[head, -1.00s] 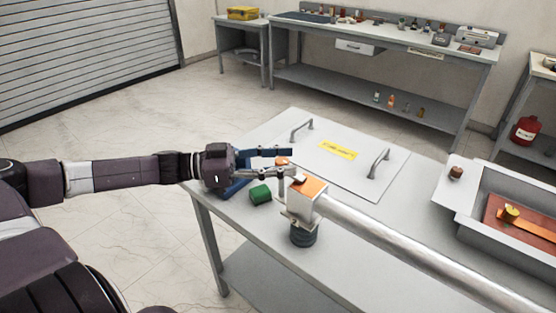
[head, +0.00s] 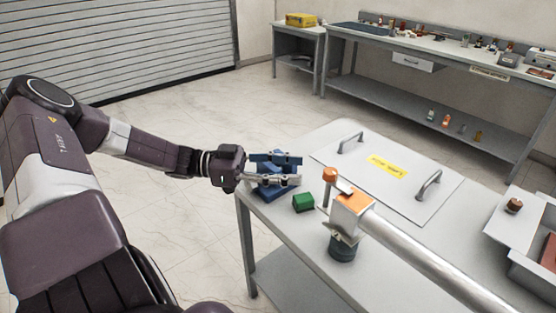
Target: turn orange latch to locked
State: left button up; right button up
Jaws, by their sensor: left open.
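The orange latch (head: 352,201) sits on the squared end of a long silver tube, above a dark round base on the grey table. An orange knob (head: 330,175) on a short metal arm stands at its upper left. Whether the latch is locked cannot be told from this view. My left gripper (head: 299,170) is open and empty, its two fingers pointing right towards the knob. A small gap separates the fingertips from the knob. My right gripper is out of view.
A green block (head: 303,202) lies on the table left of the latch. A blue object (head: 268,192) is partly hidden below my left gripper. Behind the latch is a flat panel (head: 400,200) with two handles and a yellow label. A metal tray (head: 541,270) stands at the right.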

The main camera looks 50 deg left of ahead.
pick_arm(q)
jog(key=shift+v, duration=1.35)
